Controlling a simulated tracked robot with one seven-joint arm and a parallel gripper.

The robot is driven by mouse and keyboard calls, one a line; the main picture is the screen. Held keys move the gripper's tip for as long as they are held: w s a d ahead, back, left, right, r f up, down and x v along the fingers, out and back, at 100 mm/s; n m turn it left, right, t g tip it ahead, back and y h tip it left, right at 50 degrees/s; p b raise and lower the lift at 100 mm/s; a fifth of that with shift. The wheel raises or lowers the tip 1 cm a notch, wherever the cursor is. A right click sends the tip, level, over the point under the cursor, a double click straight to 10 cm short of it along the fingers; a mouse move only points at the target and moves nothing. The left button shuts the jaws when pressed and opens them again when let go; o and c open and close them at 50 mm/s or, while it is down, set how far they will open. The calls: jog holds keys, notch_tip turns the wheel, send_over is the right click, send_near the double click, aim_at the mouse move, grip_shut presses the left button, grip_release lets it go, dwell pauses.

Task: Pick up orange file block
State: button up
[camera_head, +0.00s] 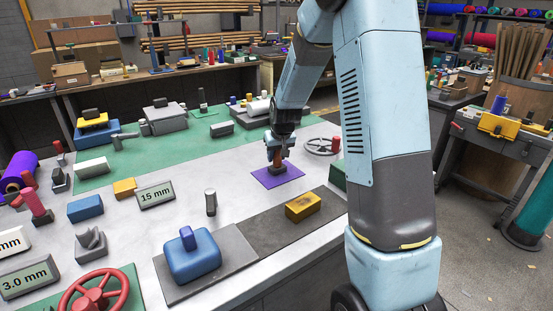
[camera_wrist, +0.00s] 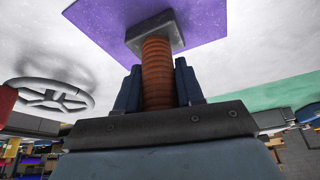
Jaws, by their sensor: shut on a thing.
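The orange file block shows in the wrist view as a ribbed orange-brown handle (camera_wrist: 157,72) with a grey block (camera_wrist: 154,34) at its far end. My gripper (camera_wrist: 157,88) is shut on the handle, with a dark blue finger on each side of it. In the head view my gripper (camera_head: 277,146) is over the table's middle, and part of the orange handle (camera_head: 277,158) shows below it. The grey block is over a purple felt square (camera_head: 264,181). I cannot tell whether the block touches the felt.
A grey handwheel (camera_head: 322,146) is right of the felt. A yellow block (camera_head: 303,206) sits on a dark mat in front. A blue block with a handle (camera_head: 192,257), a small grey cylinder (camera_head: 211,203) and a "15 mm" sign (camera_head: 156,195) are to the left. Bare white table surrounds the felt.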

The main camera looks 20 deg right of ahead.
jog(key=shift+r, duration=0.45)
notch_tip(320, 180, up, 3)
jog(key=shift+s+f, duration=0.1)
jog(key=shift+f, duration=0.05)
jog(key=s+d+r, duration=0.1)
jog(key=s+r, duration=0.8)
jog(key=s, duration=0.4)
jog(key=shift+s+d+r, duration=0.15)
jog(key=shift+s+d, duration=0.15)
jog(key=shift+s, duration=0.05)
